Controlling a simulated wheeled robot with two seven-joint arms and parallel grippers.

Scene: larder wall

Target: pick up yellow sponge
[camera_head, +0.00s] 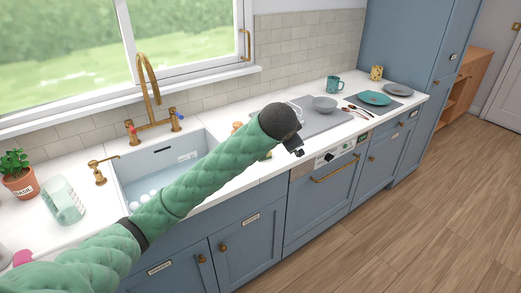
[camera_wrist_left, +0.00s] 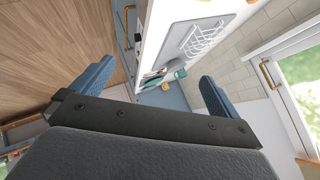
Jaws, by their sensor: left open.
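I cannot clearly make out a yellow sponge. My left gripper (camera_head: 297,147) hangs above the counter's front edge, right of that patch. In the left wrist view my left gripper (camera_wrist_left: 156,70) has its two blue fingers wide apart with nothing between them. My right gripper is in neither view.
The floor ahead is clear.

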